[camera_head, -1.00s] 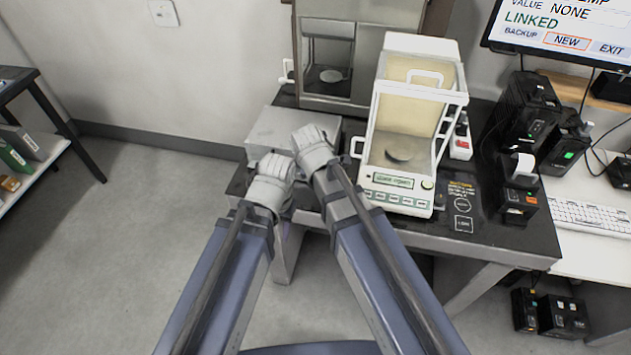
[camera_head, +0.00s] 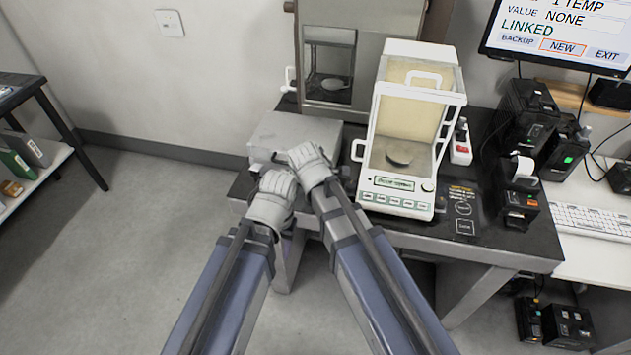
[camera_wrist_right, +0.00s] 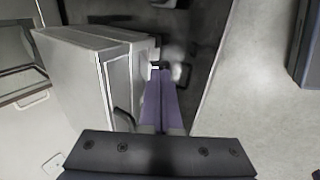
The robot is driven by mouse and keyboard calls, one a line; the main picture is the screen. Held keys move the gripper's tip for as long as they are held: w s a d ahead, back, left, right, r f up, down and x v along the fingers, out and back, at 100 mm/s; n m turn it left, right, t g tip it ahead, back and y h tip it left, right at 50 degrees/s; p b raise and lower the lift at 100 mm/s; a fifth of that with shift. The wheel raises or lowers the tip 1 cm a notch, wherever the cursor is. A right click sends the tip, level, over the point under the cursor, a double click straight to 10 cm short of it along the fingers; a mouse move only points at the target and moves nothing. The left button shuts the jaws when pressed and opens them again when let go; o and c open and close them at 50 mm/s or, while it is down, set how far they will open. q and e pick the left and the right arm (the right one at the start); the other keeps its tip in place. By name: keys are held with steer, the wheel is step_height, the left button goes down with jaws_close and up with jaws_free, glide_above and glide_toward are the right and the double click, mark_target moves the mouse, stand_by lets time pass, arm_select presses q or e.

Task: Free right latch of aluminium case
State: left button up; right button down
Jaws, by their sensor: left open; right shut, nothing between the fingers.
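The aluminium case (camera_head: 292,129), a grey box, lies on the dark table left of the balance. In the right wrist view its pale side (camera_wrist_right: 85,65) fills the left. My left gripper (camera_head: 262,176) is at the case's near left side; it is open, its fingertips mostly hidden by its own hand. My right gripper (camera_head: 308,152) is at the near right part of the case. In the wrist view its two purple fingers (camera_wrist_right: 160,73) are shut together, empty, close beside the case. A small pale part shows at their tips, too blurred to tell if it is the right latch.
A glass-walled balance (camera_head: 405,125) stands just right of my right gripper. A metal cabinet (camera_head: 350,60) stands behind the case. The table's near edge (camera_head: 480,252) runs below. A printer (camera_head: 518,185) and monitor (camera_head: 565,40) are farther right. Open floor lies left.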

steer(key=shift+w+d+r, duration=0.15)
steer(key=shift+w, duration=0.3)
steer(key=shift+r, duration=0.1)
steer(key=p+v, duration=0.7)
steer(key=shift+s+r, duration=0.25)
steer(key=shift+s, duration=0.05)
stand_by(0.4)
